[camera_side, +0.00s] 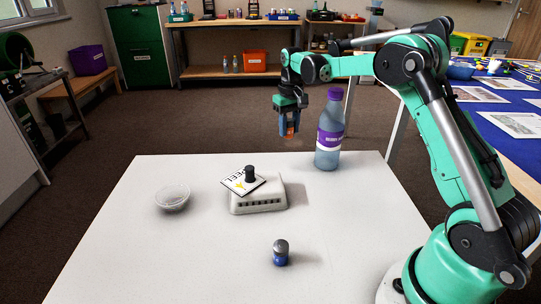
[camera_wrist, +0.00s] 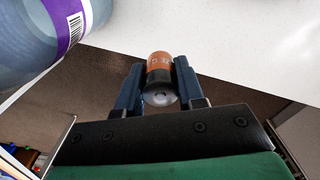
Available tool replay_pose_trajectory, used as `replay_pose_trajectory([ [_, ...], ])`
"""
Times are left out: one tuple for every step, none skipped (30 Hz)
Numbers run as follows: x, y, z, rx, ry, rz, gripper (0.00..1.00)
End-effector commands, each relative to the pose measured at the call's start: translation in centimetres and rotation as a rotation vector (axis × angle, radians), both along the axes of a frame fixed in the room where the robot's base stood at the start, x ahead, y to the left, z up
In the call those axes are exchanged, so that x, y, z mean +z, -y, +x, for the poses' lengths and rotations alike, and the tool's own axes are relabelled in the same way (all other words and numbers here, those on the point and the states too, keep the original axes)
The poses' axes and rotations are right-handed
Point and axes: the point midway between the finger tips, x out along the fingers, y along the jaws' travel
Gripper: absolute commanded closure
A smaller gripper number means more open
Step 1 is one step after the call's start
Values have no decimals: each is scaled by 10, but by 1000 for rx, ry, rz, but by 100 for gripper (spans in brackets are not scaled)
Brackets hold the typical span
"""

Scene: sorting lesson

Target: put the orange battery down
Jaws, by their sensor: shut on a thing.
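The orange battery (camera_wrist: 160,66) has an orange band and a dark grey end. My gripper (camera_wrist: 158,82) is shut on it, with a blue finger on each side of it in the wrist view. In the side view my gripper (camera_side: 288,127) points down and is high near the far edge of the white table (camera_side: 150,250), left of the purple-capped bottle. The battery there is small, a bit of orange between the fingers. A second battery (camera_side: 281,253), blue and grey, stands upright at the near middle of the table.
A tall bottle (camera_side: 329,135) with a purple label stands at the table's far right; it also fills the upper left of the wrist view (camera_wrist: 45,35). A white box (camera_side: 262,200) bears a card and a dark knob. The front left is clear.

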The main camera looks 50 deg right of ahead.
Motion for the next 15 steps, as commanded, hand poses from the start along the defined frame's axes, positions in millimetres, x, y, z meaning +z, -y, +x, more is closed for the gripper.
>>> replay_pose_trajectory([
  [-11,0,0,0,0,0,100],
  [-16,0,0,0,0,0,100],
  [-22,0,0,0,0,0,100],
  [-25,0,0,0,0,0,100],
  [-28,0,0,0,0,0,100],
  [-30,0,0,0,0,0,100],
  [-33,0,0,0,0,0,100],
  [-36,0,0,0,0,0,100],
  [-41,0,0,0,0,0,100],
  [-46,0,0,0,0,0,100],
  [-51,0,0,0,0,0,100],
  [-57,0,0,0,0,0,100],
  [-61,0,0,0,0,0,100],
  [-65,0,0,0,0,0,100],
  [-68,0,0,0,0,0,100],
])
